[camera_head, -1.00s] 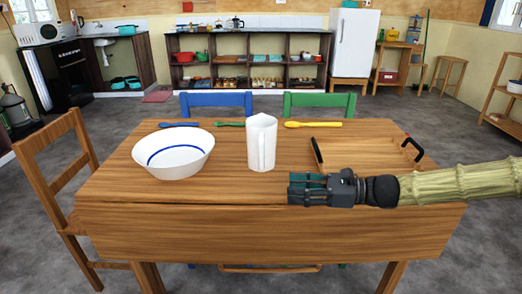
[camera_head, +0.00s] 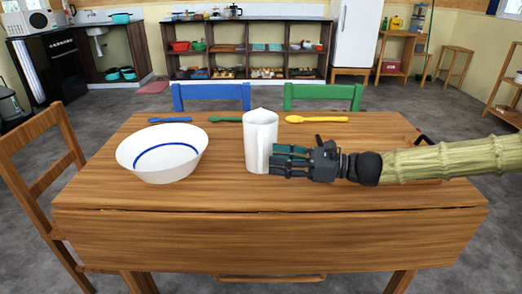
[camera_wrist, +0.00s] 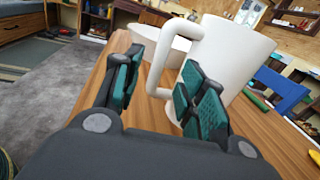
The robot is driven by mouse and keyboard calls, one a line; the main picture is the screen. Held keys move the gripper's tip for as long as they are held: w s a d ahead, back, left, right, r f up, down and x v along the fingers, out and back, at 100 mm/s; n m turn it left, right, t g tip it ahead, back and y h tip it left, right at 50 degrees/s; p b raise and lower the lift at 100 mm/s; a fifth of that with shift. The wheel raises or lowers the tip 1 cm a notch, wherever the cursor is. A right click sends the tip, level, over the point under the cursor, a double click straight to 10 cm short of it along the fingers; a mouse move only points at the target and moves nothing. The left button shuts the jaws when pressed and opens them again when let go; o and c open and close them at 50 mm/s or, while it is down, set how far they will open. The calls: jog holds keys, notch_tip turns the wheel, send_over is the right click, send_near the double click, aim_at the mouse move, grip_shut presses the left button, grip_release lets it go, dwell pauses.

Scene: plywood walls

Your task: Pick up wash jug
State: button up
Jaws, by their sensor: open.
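The white wash jug (camera_head: 260,138) stands upright on the wooden table, right of the bowl. In the wrist view the jug (camera_wrist: 238,58) shows its handle (camera_wrist: 182,45) toward me. My gripper (camera_head: 276,160) is at the jug's right front side, pointing left. In the wrist view my gripper (camera_wrist: 155,90) is open, with its green-padded fingers on either side of the handle's lower part. The right finger overlaps the jug's body in the picture; I cannot tell whether it touches.
A white bowl (camera_head: 162,153) with a blue stripe stands left of the jug. Blue (camera_head: 170,120), green (camera_head: 226,119) and yellow (camera_head: 316,119) spoons lie behind. A wooden tray is mostly hidden behind my arm; its dark handle (camera_head: 424,140) shows. The table's front strip is clear.

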aim_at(261, 170)
jog(key=a, duration=0.1)
jog(key=a+b, duration=0.1)
jog(key=a, duration=0.1)
jog(key=shift+w+a+f, duration=0.2)
jog(key=shift+w+a, duration=0.05)
jog(key=shift+a, duration=0.15)
jog(key=shift+w+a+r, duration=0.1)
jog(key=shift+w+a, duration=0.05)
jog(key=shift+a, duration=0.55)
grip_shut()
jog(key=shift+r, duration=0.1)
